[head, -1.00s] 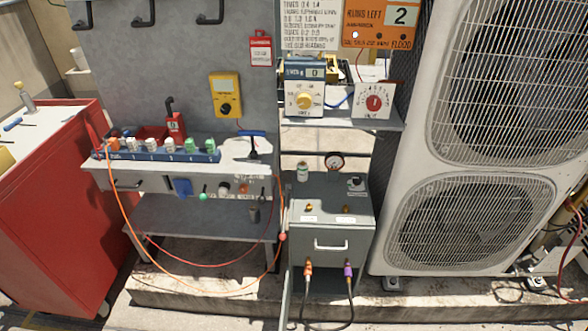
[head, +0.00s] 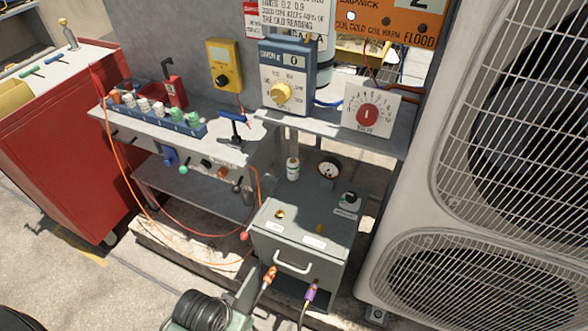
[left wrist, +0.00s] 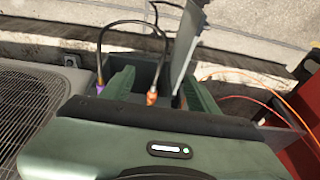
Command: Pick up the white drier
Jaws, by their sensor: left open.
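Small capped cylinders stand in a blue rack (head: 190,131) on the grey bench: an orange one, white ones (head: 143,105) and green ones. I cannot tell which of these is the white drier. My left gripper (left wrist: 158,88) is open in the left wrist view, its two green fingers apart, in front of the cabinet with its hoses. My right gripper is not in view.
A red cart (head: 60,150) stands at left, a large condenser (head: 430,260) at right. An orange cable (head: 125,190) hangs before the bench. A shelf with a dial (head: 368,114) overhangs the cabinet.

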